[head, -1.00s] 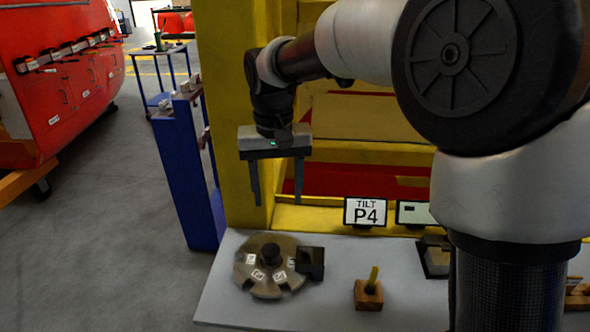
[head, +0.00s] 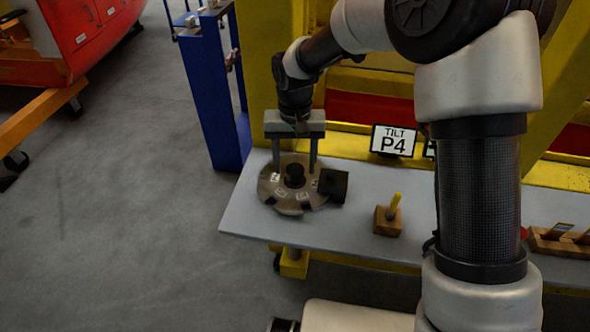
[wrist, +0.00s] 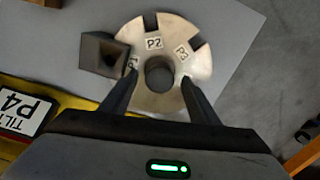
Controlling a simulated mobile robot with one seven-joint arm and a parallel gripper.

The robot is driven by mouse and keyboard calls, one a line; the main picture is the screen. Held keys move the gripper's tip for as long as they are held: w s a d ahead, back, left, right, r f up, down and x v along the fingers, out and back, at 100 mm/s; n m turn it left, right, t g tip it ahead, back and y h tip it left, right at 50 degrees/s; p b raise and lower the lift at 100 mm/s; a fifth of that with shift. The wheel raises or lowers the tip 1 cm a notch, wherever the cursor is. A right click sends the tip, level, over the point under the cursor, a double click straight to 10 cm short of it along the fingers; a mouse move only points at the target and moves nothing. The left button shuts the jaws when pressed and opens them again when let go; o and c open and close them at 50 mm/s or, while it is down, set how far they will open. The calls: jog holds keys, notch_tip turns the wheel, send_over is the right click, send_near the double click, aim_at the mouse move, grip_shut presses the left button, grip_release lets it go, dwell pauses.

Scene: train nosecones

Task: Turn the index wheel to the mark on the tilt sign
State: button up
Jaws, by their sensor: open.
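The index wheel (head: 270,193) is a round tan disc with notches in its rim and a dark central knob (head: 294,174), flat on the grey bench. In the wrist view the wheel (wrist: 150,99) shows labels P2 and P3; another label is partly hidden by a finger. A black block (head: 333,185) sits at its right edge. The tilt sign (head: 394,141) reads "TILT P4" behind the bench; it also shows in the wrist view (wrist: 20,110). My gripper (head: 294,169) is open and points down, its fingers apart on either side of the knob. Finger contact cannot be told.
A wooden block with a yellow peg (head: 388,219) stands right of the wheel. A wooden rack (head: 560,240) lies at the far right of the grey bench (head: 340,235). A blue post (head: 207,100) and yellow frame stand behind. The bench's front is clear.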

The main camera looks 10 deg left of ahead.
jog(key=shift+f, duration=1.35)
grip_shut()
jog(key=shift+d, duration=0.1)
